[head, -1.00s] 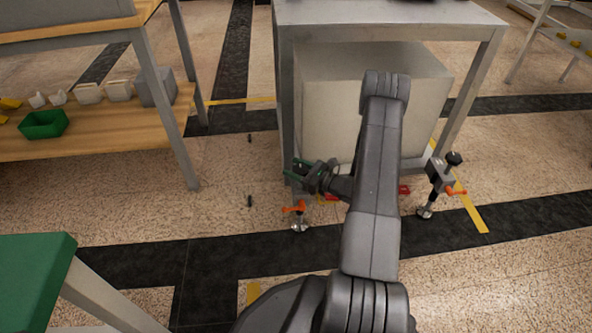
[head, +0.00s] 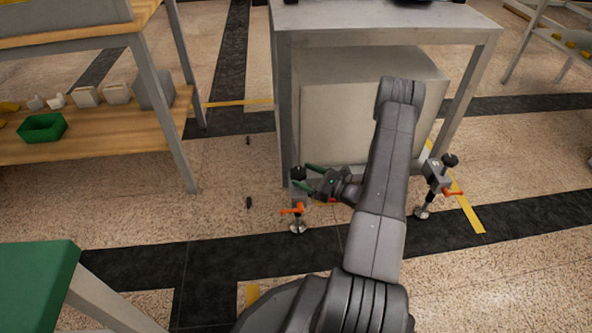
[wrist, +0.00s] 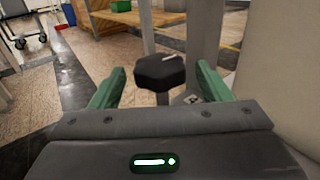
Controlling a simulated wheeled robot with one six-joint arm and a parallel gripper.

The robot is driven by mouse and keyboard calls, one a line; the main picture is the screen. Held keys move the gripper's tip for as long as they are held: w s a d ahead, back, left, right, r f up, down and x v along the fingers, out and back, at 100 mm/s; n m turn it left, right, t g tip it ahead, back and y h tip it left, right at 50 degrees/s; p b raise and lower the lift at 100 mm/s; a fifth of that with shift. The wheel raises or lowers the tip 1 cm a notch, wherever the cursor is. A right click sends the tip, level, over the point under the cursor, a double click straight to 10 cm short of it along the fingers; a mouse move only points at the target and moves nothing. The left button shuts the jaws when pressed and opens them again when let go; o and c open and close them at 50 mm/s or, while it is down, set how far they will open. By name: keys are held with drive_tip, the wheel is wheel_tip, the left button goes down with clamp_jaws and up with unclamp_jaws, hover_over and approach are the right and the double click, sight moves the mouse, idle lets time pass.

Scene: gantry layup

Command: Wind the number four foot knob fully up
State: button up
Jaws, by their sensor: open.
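A black foot knob (head: 298,173) tops the foot at the near left corner of the grey metal stand (head: 285,110). The foot has an orange lever (head: 292,211) and a round metal pad (head: 297,228) on the floor. My gripper (head: 302,178) is open, with its green fingers level with the knob and pointing left. In the wrist view the knob (wrist: 160,72) shows a white mark on top and sits between and just beyond the open fingers (wrist: 158,88). I see no contact. No foot number is readable.
A second foot with a black knob (head: 450,160) and orange lever stands at the right corner. A large pale box (head: 370,110) fills the space under the stand. A wooden shelf (head: 90,140) with a green bin (head: 42,127) is at left. Small dark pieces (head: 249,203) lie on the floor.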

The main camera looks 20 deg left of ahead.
sight(294, 169)
drive_tip(key=d+p, duration=0.1)
drive_tip(key=d, duration=0.7)
drive_tip(key=shift+s+d+p, duration=0.35)
drive_tip(key=shift+d, duration=0.05)
drive_tip(key=a+b, duration=0.1)
drive_tip(key=a, duration=0.3)
drive_tip(key=a+b, duration=0.1)
drive_tip(key=a, duration=0.3)
drive_tip(key=w+a+b, duration=0.1)
drive_tip(key=a, duration=0.4)
drive_tip(key=shift+a, duration=0.4)
